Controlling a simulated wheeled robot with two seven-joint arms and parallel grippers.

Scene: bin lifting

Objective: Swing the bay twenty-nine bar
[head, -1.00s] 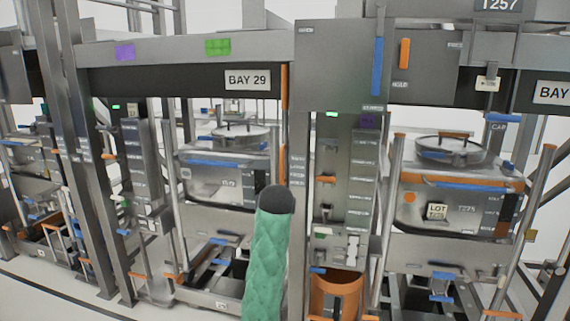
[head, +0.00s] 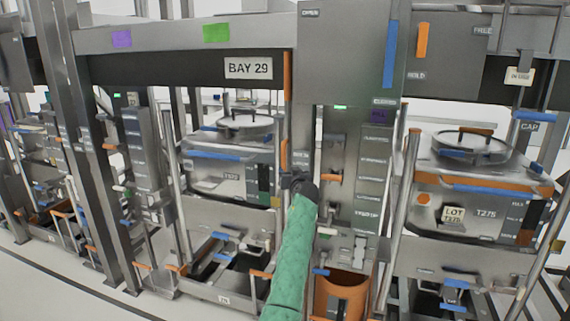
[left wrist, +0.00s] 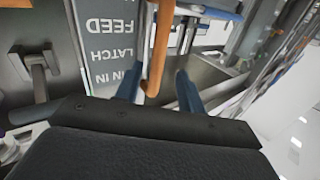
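The bay 29 frame has a black crossbar (head: 160,73) with a white "BAY 29" sign (head: 249,68). An orange vertical bar (head: 287,75) hangs at the crossbar's right end, and its lower part shows just above my left wrist. My left gripper (left wrist: 157,84) is at the end of the green-sleeved arm, mostly hidden behind its dark wrist (head: 303,188) in the head view. In the left wrist view its two blue-grey fingers stand apart, with the lower end of an orange bar (left wrist: 160,45) between them. Contact cannot be told. My right gripper is out of view.
A lidded steel bin (head: 228,165) stands inside bay 29 behind the bar. Another bin (head: 470,180) with a "LOT" tag stands in the bay to the right. Steel posts flank both bays. An orange bucket (head: 340,295) stands below the centre panel.

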